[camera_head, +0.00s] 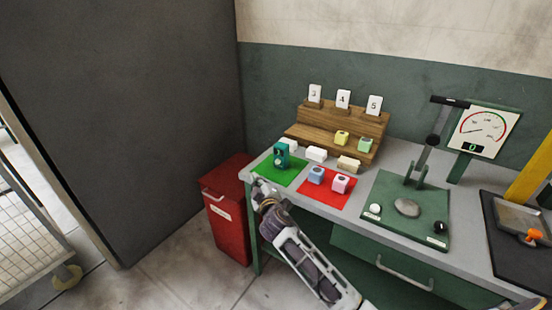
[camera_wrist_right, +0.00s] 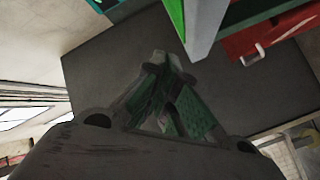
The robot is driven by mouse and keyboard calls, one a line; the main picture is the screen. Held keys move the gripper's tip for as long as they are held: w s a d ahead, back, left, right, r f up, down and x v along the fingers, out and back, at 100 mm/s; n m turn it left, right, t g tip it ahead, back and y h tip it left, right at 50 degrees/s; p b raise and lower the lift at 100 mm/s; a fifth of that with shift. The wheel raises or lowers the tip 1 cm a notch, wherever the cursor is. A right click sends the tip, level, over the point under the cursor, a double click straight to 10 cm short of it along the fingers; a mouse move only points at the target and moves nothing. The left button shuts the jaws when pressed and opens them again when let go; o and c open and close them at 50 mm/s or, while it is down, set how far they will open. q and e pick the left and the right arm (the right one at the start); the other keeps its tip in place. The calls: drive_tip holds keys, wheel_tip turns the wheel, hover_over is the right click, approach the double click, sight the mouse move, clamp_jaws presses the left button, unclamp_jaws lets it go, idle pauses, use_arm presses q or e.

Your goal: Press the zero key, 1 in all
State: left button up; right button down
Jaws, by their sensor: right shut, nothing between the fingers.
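I cannot read which one is the zero key. Behind it, a dial gauge (camera_head: 484,130) shows a green digit, seemingly 0. My right gripper (camera_head: 258,187) is at the bench's front left edge by the green mat, well left of the knobs. Its fingers (camera_wrist_right: 160,62) are shut and empty. My left gripper is out of view.
Coloured blocks stand on the green mat (camera_head: 290,179), the red mat (camera_head: 325,202) and the stepped wooden rack (camera_head: 310,134). A black lever (camera_head: 432,140) rises behind the pad. A black tray (camera_head: 505,250) is at the right. A red cabinet (camera_head: 228,228) stands left.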

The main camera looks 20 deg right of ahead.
drive_tip(key=shift+w, duration=0.3)
drive_tip(key=shift+r, duration=0.1)
drive_tip(key=shift+w+d, duration=0.1)
drive_tip(key=shift+d, duration=0.05)
drive_tip(key=shift+w+d, duration=1.4)
drive_tip(key=shift+d, duration=0.2)
drive_tip(key=shift+w+d, duration=1.4)
drive_tip(key=shift+d, duration=0.15)
drive_tip(key=shift+w+d, duration=0.55)
drive_tip(key=shift+d, duration=0.15)
idle(0.9)
drive_tip(key=shift+s+a, duration=0.1)
drive_tip(key=shift+a, duration=0.1)
idle(0.3)
drive_tip(key=shift+s+a, duration=0.45)
drive_tip(key=shift+a, duration=0.1)
idle(0.3)
drive_tip(key=shift+s+a+p, duration=0.3)
drive_tip(key=shift+s+a, duration=1.4)
drive_tip(key=shift+a, duration=0.1)
